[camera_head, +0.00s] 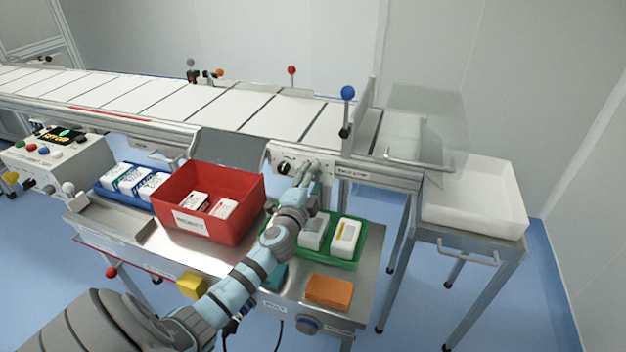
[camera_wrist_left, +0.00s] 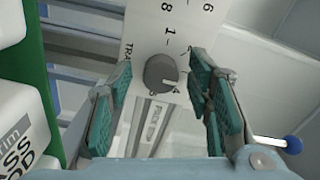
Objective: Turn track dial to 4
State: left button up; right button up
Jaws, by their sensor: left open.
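The grey track dial (camera_wrist_left: 160,73) sits on a white panel in the left wrist view, beside a partly visible "TRACK" label. Printed numbers surround it, with a 4 at its lower right. A light mark on the dial's lower right edge seems to face that 4, but it is small. My left gripper (camera_wrist_left: 158,108) is open, with one finger on each side of the dial and apparently not closed on it. In the head view my left gripper (camera_head: 310,170) is at the front panel (camera_head: 262,157) and hides this dial. My right gripper is out of view.
A black knob (camera_head: 284,168) is left of my gripper. A red bin (camera_head: 190,232) and green tray (camera_head: 348,262) with boxes stand on the steel bench below. A blue-balled lever (camera_head: 348,93) rises above the panel. A white tray (camera_head: 475,208) stands at right.

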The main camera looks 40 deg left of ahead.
pick_arm(q)
jog(key=shift+w, duration=0.1)
grip_shut()
jog(key=shift+m, duration=0.3)
jog(key=shift+m+p, duration=1.05)
jog(key=shift+m, duration=2.95)
grip_release()
